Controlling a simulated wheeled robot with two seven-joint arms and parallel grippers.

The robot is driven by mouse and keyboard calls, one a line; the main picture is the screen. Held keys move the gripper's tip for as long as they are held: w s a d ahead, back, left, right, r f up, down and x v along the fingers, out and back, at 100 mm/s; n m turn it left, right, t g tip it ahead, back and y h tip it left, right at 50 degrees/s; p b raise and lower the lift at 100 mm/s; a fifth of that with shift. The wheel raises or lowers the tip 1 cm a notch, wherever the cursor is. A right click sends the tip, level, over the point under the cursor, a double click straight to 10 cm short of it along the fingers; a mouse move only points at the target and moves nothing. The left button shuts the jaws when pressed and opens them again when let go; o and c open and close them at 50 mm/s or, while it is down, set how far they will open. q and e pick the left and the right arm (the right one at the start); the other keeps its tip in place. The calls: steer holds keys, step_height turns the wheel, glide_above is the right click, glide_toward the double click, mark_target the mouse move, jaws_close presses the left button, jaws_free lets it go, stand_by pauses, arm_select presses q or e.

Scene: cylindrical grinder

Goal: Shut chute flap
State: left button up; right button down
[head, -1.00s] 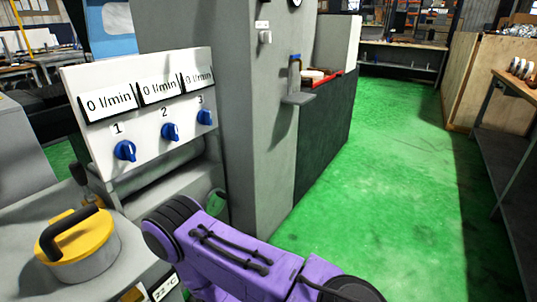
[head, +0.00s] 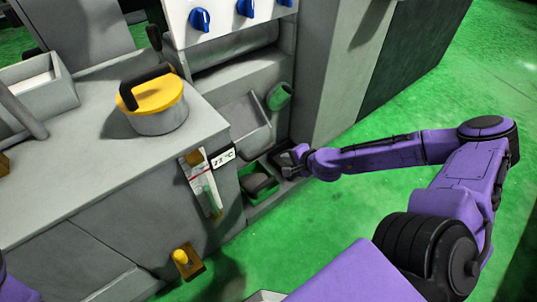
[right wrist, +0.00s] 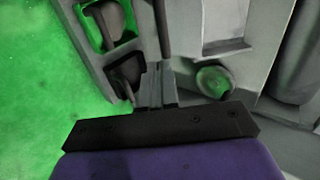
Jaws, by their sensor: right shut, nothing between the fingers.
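The chute flap seems to be the grey tray-like panel (head: 240,122) in the recess below the blue knobs. In the head view it looks tilted outward, its top open. In the right wrist view a pale grey panel (right wrist: 224,22) at the top looks like the same part. My right gripper (head: 287,160) is shut and empty, low beside the panel at its lower right. I see no contact between them. In the right wrist view the gripper (right wrist: 156,85) points towards the machine's lower front. My left gripper is not in view.
A green cup-like part (head: 279,96) sits right of the panel; it also shows in the wrist view (right wrist: 214,79). A green bin (head: 253,196) lies below. A yellow-lidded pot (head: 158,115) stands on the grey cabinet. Green floor (head: 330,225) is free to the right.

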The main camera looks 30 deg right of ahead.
steer(key=b, duration=1)
glide_toward(265, 153)
steer(key=x, duration=0.5)
steer(key=shift+w+a+f, duration=0.15)
steer(key=shift+w+f, duration=0.05)
steer(key=shift+w, duration=0.1)
steer(key=shift+w+f, duration=0.15)
steer(key=shift+w, duration=0.4)
steer(key=shift+w+f+b, duration=0.35)
steer(key=shift+f+b, duration=0.35)
steer(key=shift+b, duration=0.4)
steer(key=shift+r, duration=0.25)
